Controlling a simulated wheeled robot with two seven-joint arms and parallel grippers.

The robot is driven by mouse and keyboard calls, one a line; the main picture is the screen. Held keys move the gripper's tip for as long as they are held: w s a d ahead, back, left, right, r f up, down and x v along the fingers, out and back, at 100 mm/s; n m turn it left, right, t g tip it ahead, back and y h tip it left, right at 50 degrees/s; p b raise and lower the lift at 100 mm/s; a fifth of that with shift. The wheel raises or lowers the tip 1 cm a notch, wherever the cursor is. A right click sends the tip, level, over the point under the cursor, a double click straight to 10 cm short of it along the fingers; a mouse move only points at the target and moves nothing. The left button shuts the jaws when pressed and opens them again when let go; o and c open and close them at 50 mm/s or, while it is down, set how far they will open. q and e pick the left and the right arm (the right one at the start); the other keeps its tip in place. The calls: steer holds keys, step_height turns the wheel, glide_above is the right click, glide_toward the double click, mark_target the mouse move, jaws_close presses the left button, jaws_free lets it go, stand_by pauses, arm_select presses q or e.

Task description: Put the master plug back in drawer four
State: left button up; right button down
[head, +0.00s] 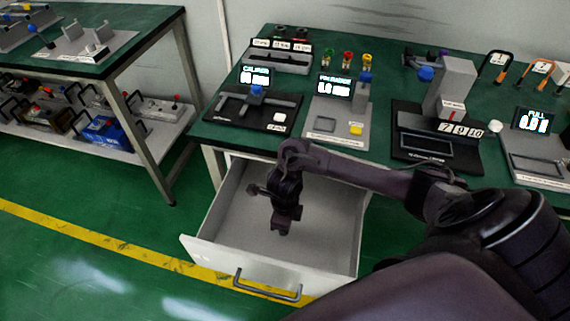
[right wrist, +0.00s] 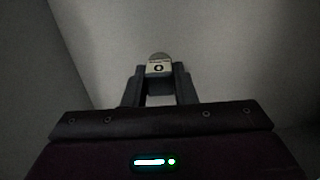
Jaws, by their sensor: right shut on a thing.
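My right gripper (head: 281,228) hangs inside an open white drawer (head: 214,213) under the green-topped table, its fingers pointing down. In the right wrist view its two fingers (right wrist: 160,85) are shut on a small grey piece with a pale marked face, likely the master plug (right wrist: 159,66). Most of the plug is hidden between the fingers, and in the head view I cannot make it out. The drawer looks otherwise empty. I see no number on it from here. My left gripper is not in view.
The drawer's front with its dark handle (head: 267,288) faces me. On the table (head: 225,137) stand gauges with displays, a grey block fixture (head: 457,84) and several coloured plugs. Another bench (head: 135,30) with a loaded lower shelf stands at left. The floor between is clear.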

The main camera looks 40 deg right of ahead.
step_height(320, 180, down, 4)
steer(key=shift+r, duration=0.25)
steer(key=shift+f+b, duration=0.1)
steer(key=shift+b, duration=0.25)
steer(key=c, duration=1.6)
jaws_free()
steer(key=shift+f, duration=0.1)
steer(key=o, duration=0.4)
